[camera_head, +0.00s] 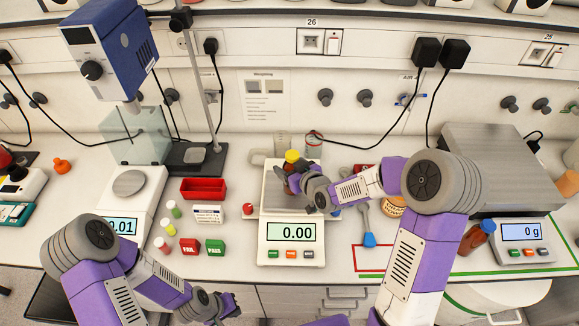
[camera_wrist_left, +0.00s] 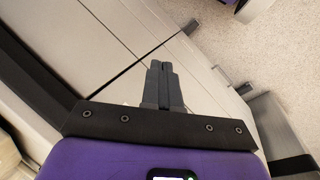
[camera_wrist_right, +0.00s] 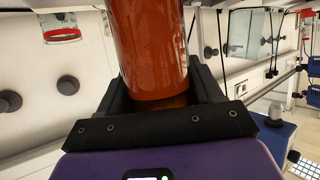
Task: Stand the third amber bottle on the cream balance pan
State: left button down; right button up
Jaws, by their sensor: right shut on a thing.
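My right gripper (camera_head: 291,183) is shut on an amber bottle with a yellow cap (camera_head: 292,157). The bottle's orange-brown body (camera_wrist_right: 150,45) fills the middle of the right wrist view between the fingers. In the head view it is over the cream balance pan (camera_head: 271,200), its lower part hidden by the gripper. I cannot tell whether its base touches the pan. The balance display (camera_head: 291,232) reads 0.00. My left gripper (camera_head: 226,303) is low at the front edge, empty, with its fingers together in the left wrist view (camera_wrist_left: 164,70).
An amber bottle with a blue cap (camera_head: 474,238) is right of my right arm, beside the grey scale (camera_head: 525,232). Left of the cream balance are a red tray (camera_head: 203,189), small vials and red and green blocks (camera_head: 215,247). A glass beaker (camera_head: 314,145) stands behind the pan.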

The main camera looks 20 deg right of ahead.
jog(key=shift+f+b, duration=0.1)
jog(key=shift+b, duration=0.2)
jog(key=o, duration=1.2)
jog(key=shift+o, duration=0.2)
jog(key=shift+p, duration=0.3)
jog(key=v, duration=1.2)
jog(key=shift+a, duration=0.1)
